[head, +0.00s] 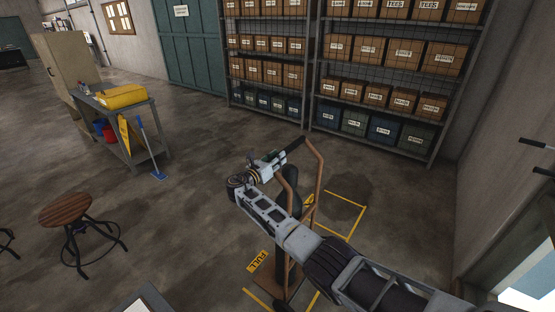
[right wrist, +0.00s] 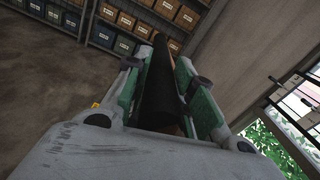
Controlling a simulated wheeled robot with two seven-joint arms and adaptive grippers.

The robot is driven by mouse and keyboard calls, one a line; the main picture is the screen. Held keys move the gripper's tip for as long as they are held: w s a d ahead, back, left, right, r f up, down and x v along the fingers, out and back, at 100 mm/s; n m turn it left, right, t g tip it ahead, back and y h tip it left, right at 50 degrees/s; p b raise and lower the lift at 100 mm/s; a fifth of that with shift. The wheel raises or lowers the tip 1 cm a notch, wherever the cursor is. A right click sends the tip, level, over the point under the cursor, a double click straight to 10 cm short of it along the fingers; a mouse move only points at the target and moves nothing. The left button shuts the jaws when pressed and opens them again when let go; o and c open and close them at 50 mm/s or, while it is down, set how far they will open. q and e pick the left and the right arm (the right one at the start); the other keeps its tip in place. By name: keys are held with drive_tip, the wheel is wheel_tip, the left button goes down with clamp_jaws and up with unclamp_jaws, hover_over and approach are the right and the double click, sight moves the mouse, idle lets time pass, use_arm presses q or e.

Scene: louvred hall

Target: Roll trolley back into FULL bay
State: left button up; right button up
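The trolley (head: 320,175) is an upright copper-coloured tube frame with a dark handle bar (head: 292,147) and a dark upright shape, perhaps a cylinder, in front of my arm. My right gripper (head: 271,164) is at the handle. In the right wrist view its green-sided fingers lie on both sides of the black bar (right wrist: 158,90), closed around it. The yellow FULL label (head: 258,262) is on the floor left of the trolley's foot. Yellow bay lines (head: 258,299) show beside the foot. My forearm hides part of the trolley and floor marks. My left gripper is out of view.
Shelves (head: 310,110) of labelled boxes line the back. A workbench (head: 125,125) with a yellow item, a blue broom (head: 152,150) and a stool (head: 68,212) stand left. Open floor lies between.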

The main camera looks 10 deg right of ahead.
drive_tip(key=shift+o, duration=1.1)
drive_tip(key=shift+s+a+f, duration=0.15)
drive_tip(key=shift+s+a, duration=0.3)
drive_tip(key=shift+a, duration=0.1)
drive_tip(key=shift+s+a, duration=0.25)
drive_tip(key=shift+a, duration=0.3)
drive_tip(key=v, duration=0.9)
drive_tip(key=shift+s, duration=0.3)
drive_tip(key=shift+m, duration=0.3)
